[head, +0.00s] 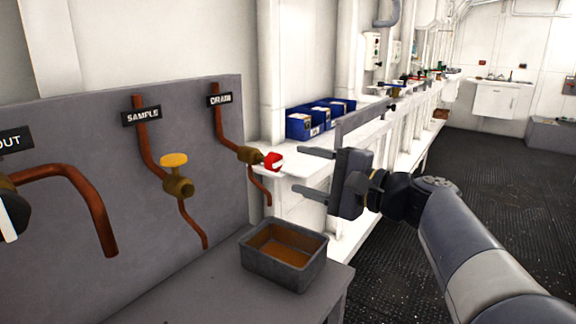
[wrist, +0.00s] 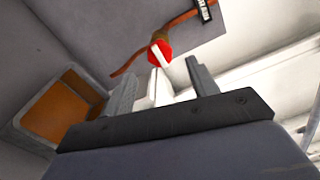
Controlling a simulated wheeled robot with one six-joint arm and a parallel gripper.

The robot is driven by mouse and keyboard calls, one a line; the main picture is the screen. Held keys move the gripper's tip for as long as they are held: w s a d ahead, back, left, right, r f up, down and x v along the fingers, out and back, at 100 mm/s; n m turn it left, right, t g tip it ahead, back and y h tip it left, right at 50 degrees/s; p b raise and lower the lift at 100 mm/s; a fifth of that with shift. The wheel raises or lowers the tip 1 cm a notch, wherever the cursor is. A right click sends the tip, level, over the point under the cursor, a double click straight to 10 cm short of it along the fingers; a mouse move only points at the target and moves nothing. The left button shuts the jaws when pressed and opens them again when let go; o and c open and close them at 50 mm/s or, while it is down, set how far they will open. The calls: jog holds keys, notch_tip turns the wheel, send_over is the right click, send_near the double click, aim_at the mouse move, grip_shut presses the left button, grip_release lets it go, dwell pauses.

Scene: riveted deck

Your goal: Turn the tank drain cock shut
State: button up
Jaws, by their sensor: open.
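The drain cock is the one under the DRAIN label (head: 220,99), on a copper pipe. It has a brass body (head: 249,155) and a red handle (head: 273,161) with a white stripe. In the wrist view the red handle (wrist: 160,53) shows ahead of the jaws, near the gap between them. My gripper (head: 309,173) is open and empty, to the right of the handle and apart from it. Its two fingers point left toward the panel. In the wrist view my gripper (wrist: 172,78) also shows its fingers spread.
A grey tray (head: 285,276) with brown content stands on the bench below the drain pipe. The sample cock with a yellow handle (head: 173,160) is to the left. Blue boxes (head: 320,117) sit on the white shelf behind. The dark floor (head: 480,190) at the right is open.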

aim_at(280, 164)
jog(key=shift+v, duration=1.9)
jog(key=x, duration=1.1)
jog(key=shift+d, duration=0.1)
